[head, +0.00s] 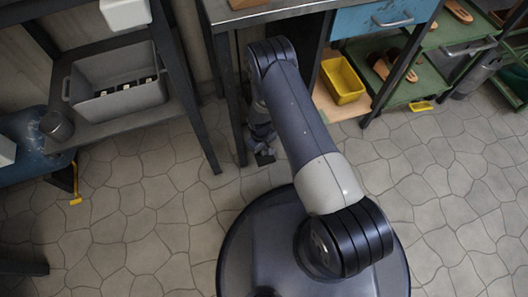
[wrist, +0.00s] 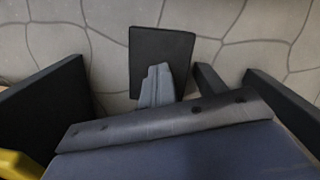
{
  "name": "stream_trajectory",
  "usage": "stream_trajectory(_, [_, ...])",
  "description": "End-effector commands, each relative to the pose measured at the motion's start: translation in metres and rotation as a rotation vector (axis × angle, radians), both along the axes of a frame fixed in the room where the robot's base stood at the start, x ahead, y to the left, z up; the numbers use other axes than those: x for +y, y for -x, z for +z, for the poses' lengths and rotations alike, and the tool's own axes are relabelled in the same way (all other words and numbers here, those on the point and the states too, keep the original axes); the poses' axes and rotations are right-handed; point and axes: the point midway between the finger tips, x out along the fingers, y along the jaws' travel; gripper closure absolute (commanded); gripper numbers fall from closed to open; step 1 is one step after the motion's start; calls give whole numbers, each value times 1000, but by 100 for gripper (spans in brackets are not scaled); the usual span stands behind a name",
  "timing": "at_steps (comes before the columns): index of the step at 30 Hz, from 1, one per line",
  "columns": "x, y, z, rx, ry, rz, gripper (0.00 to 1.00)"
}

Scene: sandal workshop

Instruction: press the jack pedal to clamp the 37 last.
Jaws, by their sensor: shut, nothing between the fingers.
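A flat black pad, which looks like the jack pedal (head: 265,158), sits low by the floor near the bench leg. In the wrist view the pedal (wrist: 165,36) is a dark rectangle against the floor tiles. My gripper (head: 261,146) points down at it, partly hidden by my arm. In the wrist view the shut grey fingers of my gripper (wrist: 156,70) overlap the pedal's near part, with nothing between them. I cannot tell whether they touch it or whether it is pressed. I cannot make out the 37 last or the clamp in either view.
A bench (head: 265,14) stands over the pedal, its dark legs close to my gripper. A yellow bin (head: 343,80) stands to the right on a low board. A rack with a grey crate (head: 117,102) is on the left. Tiled floor is clear in front.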

Motion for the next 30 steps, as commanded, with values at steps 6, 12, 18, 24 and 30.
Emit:
stream_trajectory(6, [12, -16, 2, -10, -4, 1, 100])
stream_trajectory(12, [23, -28, 12, -12, -6, -1, 100])
stream_trajectory(18, [24, -29, 14, -16, -9, -3, 100])
stream_trajectory(24, [24, -30, 25, -17, -9, -4, 100])
stream_trajectory(30, [22, -29, 51, -10, -6, -5, 100])
